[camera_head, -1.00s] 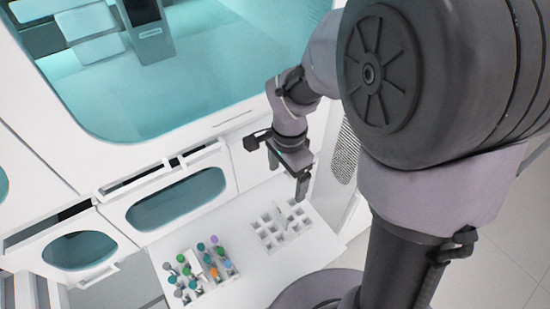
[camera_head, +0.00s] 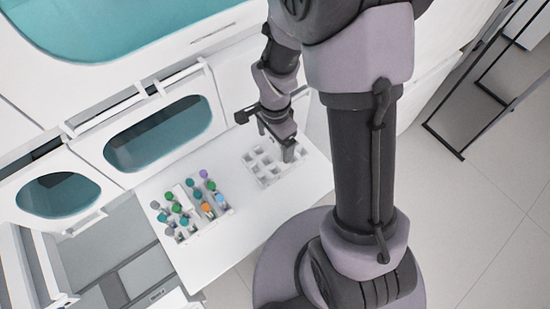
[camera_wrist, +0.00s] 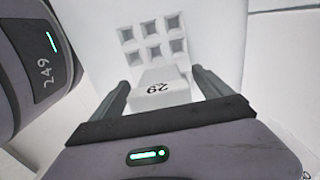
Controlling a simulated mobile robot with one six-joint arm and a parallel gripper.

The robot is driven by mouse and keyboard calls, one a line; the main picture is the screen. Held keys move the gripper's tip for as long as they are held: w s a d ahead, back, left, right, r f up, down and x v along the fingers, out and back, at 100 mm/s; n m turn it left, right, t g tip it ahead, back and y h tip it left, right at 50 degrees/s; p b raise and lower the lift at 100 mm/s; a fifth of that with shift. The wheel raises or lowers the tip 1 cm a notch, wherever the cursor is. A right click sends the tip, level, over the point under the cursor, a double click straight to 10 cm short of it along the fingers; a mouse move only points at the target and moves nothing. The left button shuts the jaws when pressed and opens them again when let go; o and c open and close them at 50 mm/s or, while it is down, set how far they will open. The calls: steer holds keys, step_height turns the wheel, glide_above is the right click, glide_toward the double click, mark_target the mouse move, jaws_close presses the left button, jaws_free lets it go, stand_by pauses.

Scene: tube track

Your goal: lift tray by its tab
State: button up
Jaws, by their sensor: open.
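The tray is a white rack with square empty holes; it shows in the wrist view (camera_wrist: 152,40) and on the white counter in the head view (camera_head: 266,184). Its raised white tab (camera_wrist: 155,97), marked 29, stands at the tray's near end in the wrist view. My gripper (camera_wrist: 162,84) is open, with one dark finger on each side of the tab. I cannot tell whether either finger touches it. In the head view my gripper (camera_head: 286,152) is low over the tray's right part and hides the tab there.
A second rack (camera_head: 212,223) holds several tubes with coloured caps, left of the empty tray on the counter (camera_head: 215,262). A white cabinet wall with teal windows (camera_head: 160,135) stands behind. The counter in front of the racks is clear.

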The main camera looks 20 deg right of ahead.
steer(key=shift+r, duration=0.2)
steer(key=c, duration=1.6)
